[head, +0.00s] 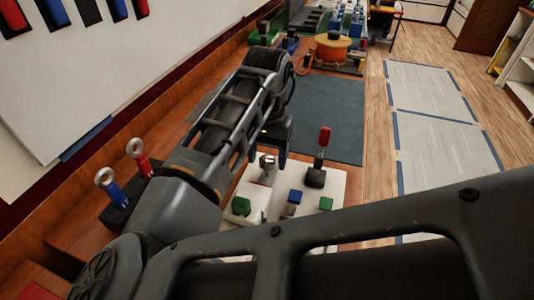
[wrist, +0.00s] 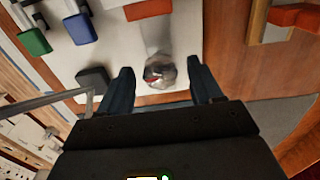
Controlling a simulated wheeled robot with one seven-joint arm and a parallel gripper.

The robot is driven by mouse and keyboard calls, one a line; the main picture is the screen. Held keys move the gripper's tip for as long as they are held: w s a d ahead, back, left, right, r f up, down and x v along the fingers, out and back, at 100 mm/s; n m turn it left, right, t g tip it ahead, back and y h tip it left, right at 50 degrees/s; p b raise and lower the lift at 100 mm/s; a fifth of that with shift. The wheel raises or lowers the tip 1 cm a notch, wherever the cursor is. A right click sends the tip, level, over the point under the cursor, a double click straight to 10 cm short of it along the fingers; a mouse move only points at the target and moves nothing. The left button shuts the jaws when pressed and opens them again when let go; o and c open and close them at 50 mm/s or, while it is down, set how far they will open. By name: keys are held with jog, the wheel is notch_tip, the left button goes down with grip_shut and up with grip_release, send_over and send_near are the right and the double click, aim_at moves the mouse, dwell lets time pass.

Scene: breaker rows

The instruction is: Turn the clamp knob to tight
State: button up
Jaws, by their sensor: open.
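The clamp knob, a rounded silver metal knob (wrist: 160,72) with a small red mark, stands on a white panel (wrist: 115,58). It also shows in the head view (head: 267,161), beside my arm. My gripper (wrist: 160,68) is open, with one dark finger on each side of the knob in the wrist view. Gaps show between the knob and both fingers, and I cannot tell how far above it they are. In the head view my arm mostly hides the gripper.
Blue and red ring-topped handles (head: 108,184) stand left of my arm. An orange round object (head: 332,47) is farther back. The floor at right is open.

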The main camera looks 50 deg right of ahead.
jog(key=shift+c, duration=0.5)
jog(key=c, duration=1)
jog(key=shift+o, duration=0.2)
